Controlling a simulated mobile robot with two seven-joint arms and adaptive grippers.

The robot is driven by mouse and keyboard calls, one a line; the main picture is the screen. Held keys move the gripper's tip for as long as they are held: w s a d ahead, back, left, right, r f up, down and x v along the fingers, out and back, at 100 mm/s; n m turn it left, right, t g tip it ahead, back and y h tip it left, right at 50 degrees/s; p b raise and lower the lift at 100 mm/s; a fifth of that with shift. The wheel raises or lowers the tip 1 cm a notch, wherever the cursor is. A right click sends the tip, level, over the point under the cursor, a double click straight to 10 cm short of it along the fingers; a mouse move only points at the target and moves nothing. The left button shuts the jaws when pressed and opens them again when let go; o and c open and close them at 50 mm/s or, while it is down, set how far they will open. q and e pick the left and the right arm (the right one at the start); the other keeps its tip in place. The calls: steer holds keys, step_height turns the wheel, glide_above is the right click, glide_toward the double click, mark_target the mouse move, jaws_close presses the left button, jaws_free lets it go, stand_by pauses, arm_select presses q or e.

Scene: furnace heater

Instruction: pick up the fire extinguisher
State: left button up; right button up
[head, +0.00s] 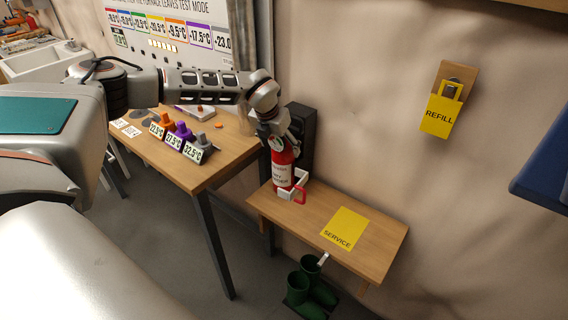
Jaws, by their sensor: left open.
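The red fire extinguisher (282,171) stands upright on a low wooden shelf (375,235), close to the wall. It has a pale label and sits at a white bracket (293,190). A black wall-side panel (302,130) is behind it. My left gripper (277,133) is at the extinguisher's top, with the arm reaching in from the left. It is open, and the top of the extinguisher is partly hidden by it. I cannot tell whether the fingers touch it. My right gripper is not in view.
A yellow SERVICE card (345,228) lies on the shelf. Green boots (310,285) stand below it. A wooden table (215,165) with temperature blocks (180,138) is to the left. A yellow REFILL tag (441,112) hangs on the wall. A blue object (545,160) juts in at right.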

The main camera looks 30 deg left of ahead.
arm_select(q)
steer(key=shift+x, duration=1.15)
steer(key=shift+w+d+f, duration=0.1)
steer(key=shift+w+f, duration=0.05)
steer(key=shift+f, duration=0.3)
steer(key=c, duration=1.9)
steer(key=shift+w+r, duration=0.15)
steer(key=shift+r, duration=0.05)
jaws_close()
